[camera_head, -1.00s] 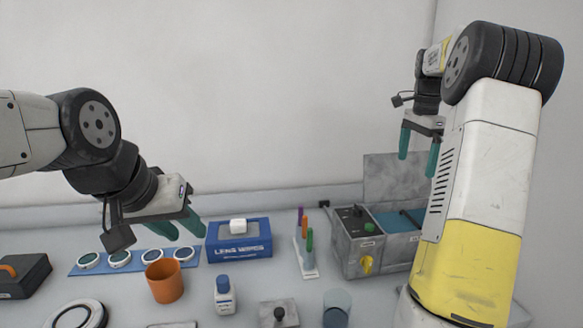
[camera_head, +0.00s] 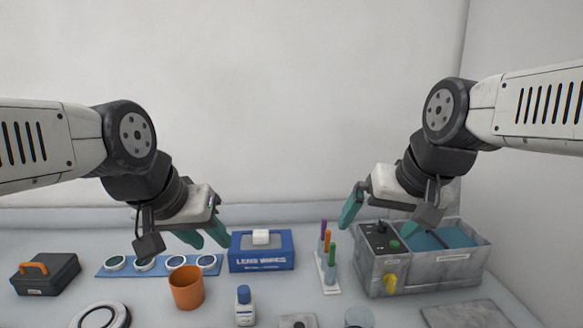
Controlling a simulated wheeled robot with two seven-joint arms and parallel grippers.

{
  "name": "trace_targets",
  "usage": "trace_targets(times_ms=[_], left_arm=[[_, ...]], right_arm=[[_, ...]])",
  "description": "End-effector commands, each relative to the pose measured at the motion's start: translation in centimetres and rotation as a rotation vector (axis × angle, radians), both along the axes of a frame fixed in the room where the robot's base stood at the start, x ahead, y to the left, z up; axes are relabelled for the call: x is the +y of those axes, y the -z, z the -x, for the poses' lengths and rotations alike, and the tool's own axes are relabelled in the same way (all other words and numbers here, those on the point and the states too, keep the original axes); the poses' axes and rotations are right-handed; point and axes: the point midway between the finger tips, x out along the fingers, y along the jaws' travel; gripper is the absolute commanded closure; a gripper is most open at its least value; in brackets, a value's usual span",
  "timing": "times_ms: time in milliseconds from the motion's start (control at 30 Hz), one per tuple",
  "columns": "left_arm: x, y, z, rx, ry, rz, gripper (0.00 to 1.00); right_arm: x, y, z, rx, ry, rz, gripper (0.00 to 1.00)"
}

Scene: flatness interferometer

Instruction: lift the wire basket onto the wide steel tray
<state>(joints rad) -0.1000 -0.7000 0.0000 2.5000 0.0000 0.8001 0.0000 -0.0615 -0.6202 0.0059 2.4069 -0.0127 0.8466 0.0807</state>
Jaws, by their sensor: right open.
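I cannot make out a wire basket. A flat grey metal plate (camera_head: 465,314) lies at the bottom right, cut by the frame edge; it may be the wide steel tray. The grey tank unit (camera_head: 375,275) stands at right, with blue liquid (camera_head: 440,240) in its open basin. My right gripper (camera_head: 376,215) is open and empty, above and in front of the unit's back left part, hiding some of it. My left gripper (camera_head: 204,236) has its teal fingers apart, empty, above the table between the lens strip and the wipes box.
A lens wipes box (camera_head: 262,257), an orange cup (camera_head: 186,288), a rack of coloured pens (camera_head: 328,265), a white bottle (camera_head: 244,308) and a glass (camera_head: 359,318) stand midtable. A blue lens strip (camera_head: 160,265) and black case (camera_head: 45,276) are left. Walls bound the back and right.

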Motion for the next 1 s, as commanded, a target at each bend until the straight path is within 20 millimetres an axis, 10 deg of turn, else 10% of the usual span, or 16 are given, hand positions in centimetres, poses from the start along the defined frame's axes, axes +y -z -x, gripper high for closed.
trace_targets(times_ms=[100, 467, 1000], left_arm=[[0.0, 0.0, 0.0, 0.0, 0.0, 0.0, 0.64], [0.0, 0.0, 0.0, 0.0, 0.0, 0.0, 0.64], [0.0, 0.0, 0.0, 0.0, 0.0, 0.0, 0.64]], right_arm=[[0.9, 1.1, 1.6, -0.037, -0.067, 0.015, 0.0], [0.7, 1.4, 1.2, -0.036, -0.091, 0.043, 0.64], [-9.6, 2.7, -13.0, 0.222, -0.076, 0.309, 0.64]])
